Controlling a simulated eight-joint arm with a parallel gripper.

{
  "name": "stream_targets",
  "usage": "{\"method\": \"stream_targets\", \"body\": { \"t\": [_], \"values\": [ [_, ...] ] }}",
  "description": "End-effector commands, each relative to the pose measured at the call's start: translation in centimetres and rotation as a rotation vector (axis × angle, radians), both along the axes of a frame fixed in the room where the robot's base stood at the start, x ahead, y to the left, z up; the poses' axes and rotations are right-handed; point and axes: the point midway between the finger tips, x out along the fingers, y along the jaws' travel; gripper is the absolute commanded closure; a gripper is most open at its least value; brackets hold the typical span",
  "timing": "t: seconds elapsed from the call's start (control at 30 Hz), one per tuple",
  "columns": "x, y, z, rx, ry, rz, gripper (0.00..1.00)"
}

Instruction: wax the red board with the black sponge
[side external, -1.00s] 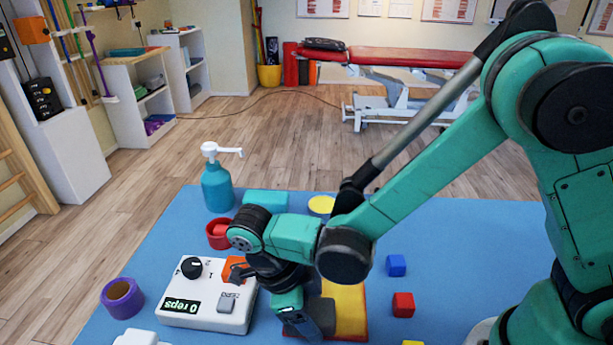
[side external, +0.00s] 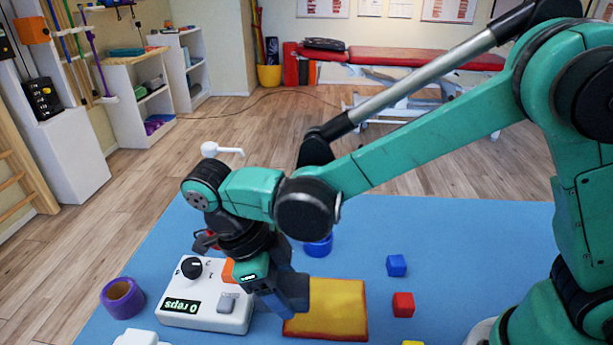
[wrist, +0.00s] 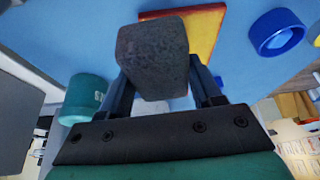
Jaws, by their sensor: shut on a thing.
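The board (side external: 335,310) lies on the blue mat, its top mostly yellow with a red edge. It also shows at the top of the wrist view (wrist: 208,28). My gripper (wrist: 163,92) is shut on the dark sponge (wrist: 152,50), a grey-black block between the two fingers. In the side view the sponge (side external: 293,292) is held in front of the board's left part and hides that part. It looks raised above the board, but the exact gap cannot be told.
A white device (side external: 205,310) with a dial and display stands left of the board. A purple roll (side external: 122,298) is further left. A blue ring (side external: 318,246) is behind the board. A blue cube (side external: 396,265) and a red cube (side external: 403,304) lie to the right, with clear mat around them.

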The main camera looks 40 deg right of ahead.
Motion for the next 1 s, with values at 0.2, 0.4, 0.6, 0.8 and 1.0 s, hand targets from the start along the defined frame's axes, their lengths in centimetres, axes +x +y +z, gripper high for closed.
{"method": "stream_targets", "body": {
  "t": [0.2,0.4,0.6,0.8,1.0],
  "values": [
    [0.0,0.0,2.0,0.0,0.0,0.0,0.91],
    [0.0,0.0,2.8,0.0,0.0,0.0,0.91],
    [0.0,0.0,2.8,0.0,0.0,0.0,0.91],
    [0.0,0.0,2.8,0.0,0.0,0.0,0.91],
    [0.9,-0.9,3.2,0.004,-0.003,-0.009,0.91]
  ]
}}
